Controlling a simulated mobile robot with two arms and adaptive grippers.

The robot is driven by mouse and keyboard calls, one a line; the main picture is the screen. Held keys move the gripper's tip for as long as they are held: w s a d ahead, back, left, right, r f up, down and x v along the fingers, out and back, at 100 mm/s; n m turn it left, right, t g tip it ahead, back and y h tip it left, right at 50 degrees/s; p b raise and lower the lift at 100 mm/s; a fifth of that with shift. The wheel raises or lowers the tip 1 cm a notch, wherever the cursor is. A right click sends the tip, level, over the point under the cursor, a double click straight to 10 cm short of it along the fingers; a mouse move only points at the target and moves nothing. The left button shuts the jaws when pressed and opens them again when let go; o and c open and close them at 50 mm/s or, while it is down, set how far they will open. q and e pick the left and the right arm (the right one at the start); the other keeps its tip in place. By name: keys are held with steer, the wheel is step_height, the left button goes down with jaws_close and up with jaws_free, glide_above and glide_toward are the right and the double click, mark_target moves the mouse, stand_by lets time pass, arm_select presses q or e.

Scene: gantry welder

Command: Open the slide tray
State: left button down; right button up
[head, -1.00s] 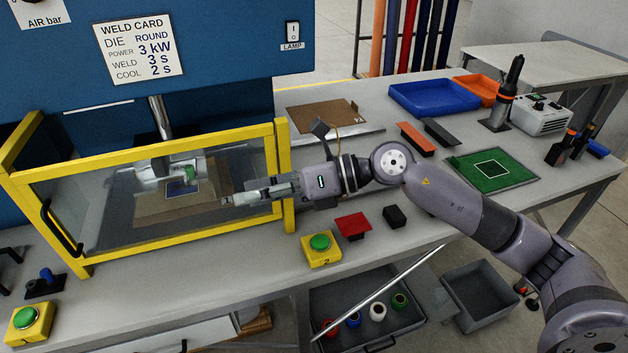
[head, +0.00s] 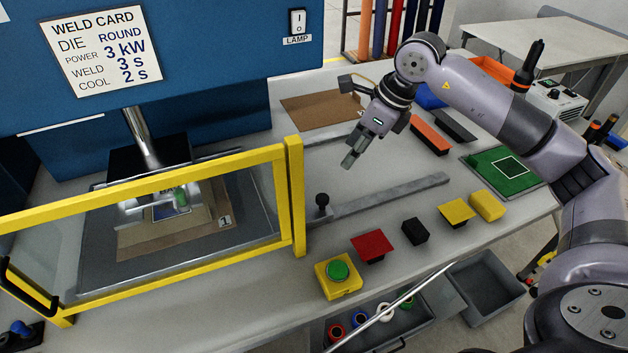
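The slide tray (head: 240,240) is a dark grey plate behind the yellow-framed clear guard, under the press. A brown board marked 1 (head: 224,221) lies on it, with a small green part (head: 181,197). A black knob (head: 322,200) stands just right of the guard post, at the left end of a grey rail (head: 395,195). My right gripper (head: 350,162) is above the bench, up and right of the knob, apart from it, fingers pointing down and left. It holds nothing I can see; its finger gap is unclear. My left gripper is out of view.
The yellow guard post (head: 294,195) stands close left of the knob. A brown board (head: 320,110) lies behind. The bench between the rails is clear.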

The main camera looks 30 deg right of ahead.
steer(key=p, duration=0.2)
glide_toward(323, 197)
steer(key=p+x, duration=0.2)
steer(key=x, duration=0.4)
steer(key=shift+s+a, duration=0.1)
steer(key=shift+p+x, duration=0.45)
steer(key=shift+x, duration=0.65)
steer(key=shift+f, duration=0.35)
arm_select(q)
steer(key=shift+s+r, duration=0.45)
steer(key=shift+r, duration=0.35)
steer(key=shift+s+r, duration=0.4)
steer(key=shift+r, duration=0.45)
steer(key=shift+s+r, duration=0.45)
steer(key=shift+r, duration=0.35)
arm_select(e)
jaws_close()
